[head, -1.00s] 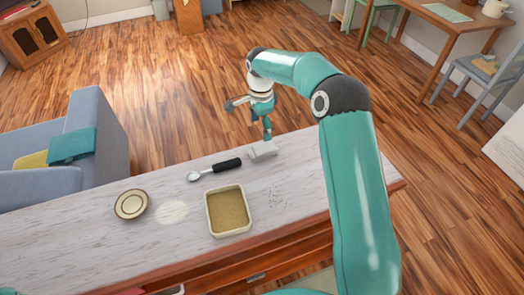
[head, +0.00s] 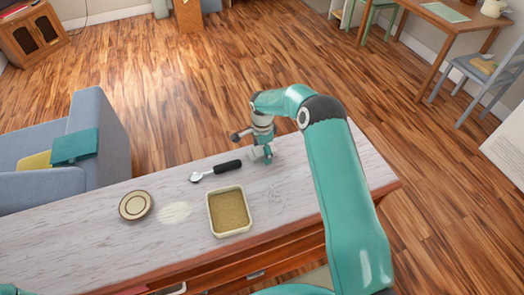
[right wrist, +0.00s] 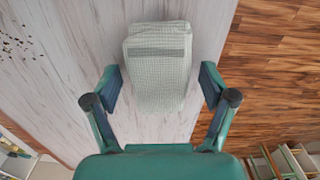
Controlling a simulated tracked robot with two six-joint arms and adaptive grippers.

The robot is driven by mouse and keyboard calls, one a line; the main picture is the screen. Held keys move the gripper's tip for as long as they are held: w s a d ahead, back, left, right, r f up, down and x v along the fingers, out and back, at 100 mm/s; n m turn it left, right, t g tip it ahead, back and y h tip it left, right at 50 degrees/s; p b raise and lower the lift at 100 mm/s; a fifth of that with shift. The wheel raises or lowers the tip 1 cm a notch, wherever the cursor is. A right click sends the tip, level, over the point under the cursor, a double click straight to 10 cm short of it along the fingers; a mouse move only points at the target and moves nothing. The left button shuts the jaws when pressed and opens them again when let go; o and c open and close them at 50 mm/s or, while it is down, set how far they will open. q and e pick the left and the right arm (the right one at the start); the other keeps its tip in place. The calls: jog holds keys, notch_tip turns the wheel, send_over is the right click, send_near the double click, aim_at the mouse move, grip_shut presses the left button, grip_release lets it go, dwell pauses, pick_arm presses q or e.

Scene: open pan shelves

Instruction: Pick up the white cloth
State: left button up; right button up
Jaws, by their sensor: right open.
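The white cloth (right wrist: 158,75) is a folded, waffle-textured pad lying on the pale worktop. In the right wrist view it lies between the fingers of my right gripper (right wrist: 159,84), with a gap on each side. My right gripper (head: 264,154) is open and low over the cloth in the head view, where the gripper hides most of the cloth. My left gripper is not in view.
A black-handled scoop (head: 216,171) lies left of the gripper. A square tray (head: 212,220) of tan grains, a round plate (head: 135,205) and a pale powder patch (head: 174,212) are nearer. Dark specks (right wrist: 22,42) lie nearby. The worktop's edge (right wrist: 214,50) is close beside the cloth.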

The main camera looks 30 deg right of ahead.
aim_at(262, 149)
jog(key=c, duration=1.2)
jog(key=shift+r, duration=0.1)
jog(key=shift+c, duration=0.2)
jog(key=shift+r, duration=0.55)
notch_tip(262, 149, up, 19)
jog(key=b, duration=0.2)
jog(key=shift+b, duration=0.3)
jog(key=shift+f, duration=0.1)
jog(key=o, duration=0.5)
jog(key=shift+c, duration=0.2)
jog(key=c, duration=0.3)
jog(key=shift+c, duration=0.2)
